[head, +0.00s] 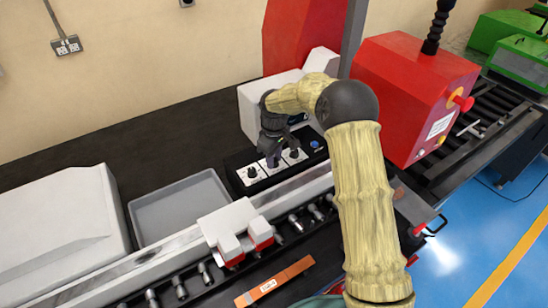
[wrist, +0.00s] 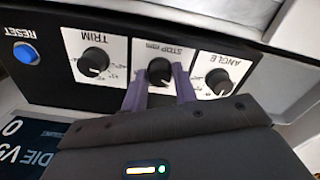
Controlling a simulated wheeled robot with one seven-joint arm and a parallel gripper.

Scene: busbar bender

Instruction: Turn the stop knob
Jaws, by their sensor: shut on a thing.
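The black stop knob (wrist: 159,71) is on a white plate labelled STOP, in the middle of three knobs in the wrist view, where the lettering is upside down. My gripper (wrist: 159,78) has its two purple fingers on either side of this knob, shut on it. In the head view my gripper (head: 272,160) reaches down to the middle of the control panel (head: 237,161) and hides the stop knob. The knob's pointer direction is hard to read.
The angle knob (wrist: 218,81) and trim knob (wrist: 94,62) flank the stop knob closely. A blue reset button (wrist: 25,54) is beyond trim. A display (wrist: 25,145) is at lower left. In the head view a grey tray (head: 180,208) lies left of the panel, and a red machine box (head: 405,100) stands right.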

